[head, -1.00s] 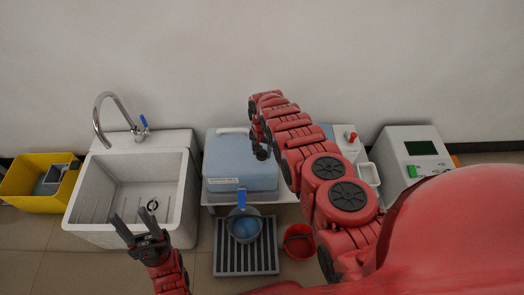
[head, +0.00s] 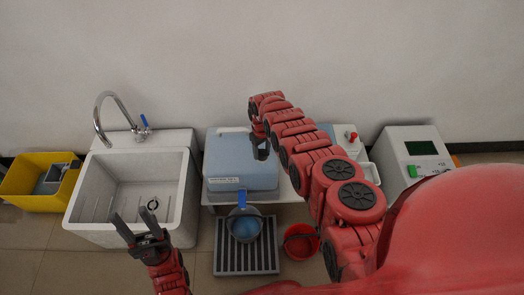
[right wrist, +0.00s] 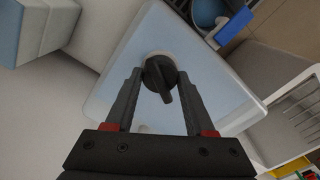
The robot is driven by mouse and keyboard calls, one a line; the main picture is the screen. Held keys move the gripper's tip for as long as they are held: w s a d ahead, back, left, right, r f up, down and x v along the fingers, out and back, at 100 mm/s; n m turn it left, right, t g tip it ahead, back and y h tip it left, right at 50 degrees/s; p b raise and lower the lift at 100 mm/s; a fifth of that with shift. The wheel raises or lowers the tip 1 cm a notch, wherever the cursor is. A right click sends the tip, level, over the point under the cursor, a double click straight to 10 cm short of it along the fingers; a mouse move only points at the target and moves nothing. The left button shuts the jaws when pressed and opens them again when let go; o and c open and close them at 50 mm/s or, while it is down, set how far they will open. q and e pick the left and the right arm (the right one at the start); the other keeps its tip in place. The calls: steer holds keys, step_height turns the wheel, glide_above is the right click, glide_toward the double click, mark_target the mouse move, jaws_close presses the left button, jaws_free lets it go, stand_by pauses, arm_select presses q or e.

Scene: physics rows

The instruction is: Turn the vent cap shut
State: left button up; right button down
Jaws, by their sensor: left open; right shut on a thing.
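The vent cap (right wrist: 159,72) is a dark round knob with a bar-shaped grip, on top of the pale blue lid (head: 228,160). In the right wrist view its bar points down and slightly right in the picture. My right gripper (head: 261,150) reaches down over the lid's right part; in the wrist view its two fingers (right wrist: 159,78) stand on either side of the cap, shut on it. In the head view the fingers largely hide the cap. My left gripper (head: 132,228) is open and empty in front of the sink, far from the lid.
A white sink (head: 180,215) with a tap stands left of the lidded box. A blue pot (head: 243,230) stands on a dark slatted rack (head: 247,262) in front, beside a red bucket (head: 301,245). A white device with a screen (head: 420,148) is at right.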

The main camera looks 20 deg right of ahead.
mark_target(262, 151)
steer(key=n, duration=0.5)
steer(key=shift+n+b, duration=0.3)
steer(key=shift+n, duration=0.1)
stand_by(0.4)
steer(key=shift+c, duration=1.3)
jaws_free()
steer(key=shift+r, duration=0.1)
steer(key=shift+r, duration=0.25)
step_height(262, 151, up, 17)
steer(key=p, duration=0.3)
steer(key=shift+f+p, duration=0.15)
steer(key=shift+p, duration=0.15)
